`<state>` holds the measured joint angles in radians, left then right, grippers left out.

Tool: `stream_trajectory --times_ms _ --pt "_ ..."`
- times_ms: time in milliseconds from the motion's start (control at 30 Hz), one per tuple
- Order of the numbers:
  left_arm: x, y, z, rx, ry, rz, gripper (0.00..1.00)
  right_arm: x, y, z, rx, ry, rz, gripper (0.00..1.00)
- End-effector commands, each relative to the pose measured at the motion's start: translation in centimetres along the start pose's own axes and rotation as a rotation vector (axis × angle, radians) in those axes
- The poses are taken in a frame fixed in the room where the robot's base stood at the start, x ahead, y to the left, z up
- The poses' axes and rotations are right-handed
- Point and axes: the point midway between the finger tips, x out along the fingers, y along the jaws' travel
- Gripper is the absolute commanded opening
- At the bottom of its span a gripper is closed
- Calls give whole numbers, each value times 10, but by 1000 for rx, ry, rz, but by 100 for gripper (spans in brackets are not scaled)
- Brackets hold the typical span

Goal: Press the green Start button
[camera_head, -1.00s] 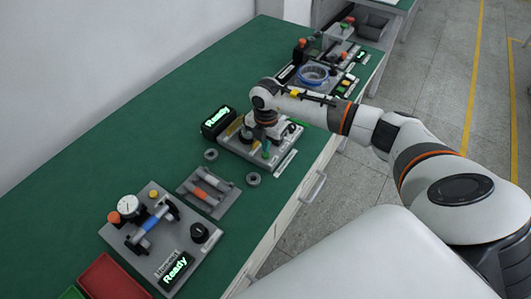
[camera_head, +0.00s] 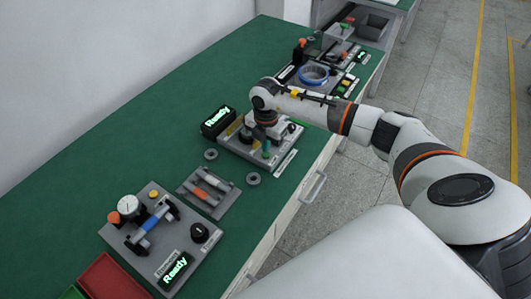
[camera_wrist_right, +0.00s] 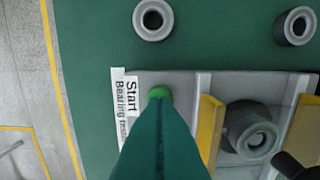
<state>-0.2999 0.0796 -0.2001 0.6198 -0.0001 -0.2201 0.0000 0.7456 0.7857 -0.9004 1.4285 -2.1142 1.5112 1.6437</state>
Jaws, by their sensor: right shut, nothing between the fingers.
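The green Start button (camera_wrist_right: 159,92) shows in the right wrist view, at the corner of a grey bearing test station beside the printed Start label (camera_wrist_right: 131,98). My right gripper (camera_wrist_right: 160,105) is shut and empty, with its teal fingers pointing at the button. The fingertips overlap the lower part of the button in this view; I cannot tell whether they touch it. In the head view my right gripper (camera_head: 266,149) is over the front of the station (camera_head: 240,150), and the button is not clearly visible there. My left gripper is not in view.
The station's display (camera_head: 217,121) reads Ready. Yellow plates (camera_wrist_right: 208,128) and a grey bearing part (camera_wrist_right: 250,130) stand beside the fingers. Two loose rings (camera_wrist_right: 153,19) lie on the green table. Another station (camera_head: 165,235) and a red tray (camera_head: 112,278) are nearer.

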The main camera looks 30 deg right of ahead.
Motion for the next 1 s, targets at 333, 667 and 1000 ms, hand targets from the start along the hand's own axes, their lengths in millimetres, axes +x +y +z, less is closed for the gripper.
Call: stream_trajectory --times_ms 333,667,1000 --pt "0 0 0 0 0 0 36 0 0 0 0 0 0 0" --pt "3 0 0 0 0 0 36 4 0 0 0 0 0 0" --pt "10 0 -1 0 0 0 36 14 0 0 0 0 0 0"
